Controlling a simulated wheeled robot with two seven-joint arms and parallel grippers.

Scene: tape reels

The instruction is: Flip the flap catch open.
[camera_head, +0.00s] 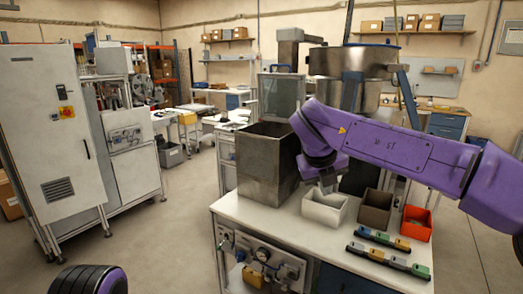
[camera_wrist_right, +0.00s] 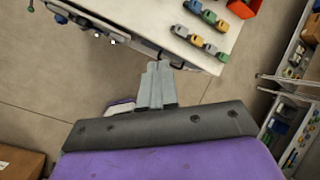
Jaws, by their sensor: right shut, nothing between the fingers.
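No part stands out clearly as the flap catch. The panel on the bench front (camera_head: 285,272) carries a round gauge (camera_head: 262,255), small knobs and a yellow block (camera_head: 252,277), all too small to tell apart. In the wrist view, fittings on the bench front (camera_wrist_right: 88,24) show at the upper left. My right gripper (camera_head: 327,186) points down and appears over the white bin in the head view. In the wrist view its fingers (camera_wrist_right: 159,66) are together and empty, overlapping the bench's front edge. My left gripper is out of view.
The bench top (camera_head: 240,208) holds a tall metal box (camera_head: 262,165), a white bin (camera_head: 325,211), a brown bin (camera_head: 375,211) and an orange bin (camera_head: 417,224). Several coloured blocks (camera_head: 383,239) lie in rows at the right. The floor (camera_head: 165,245) left of the bench is clear.

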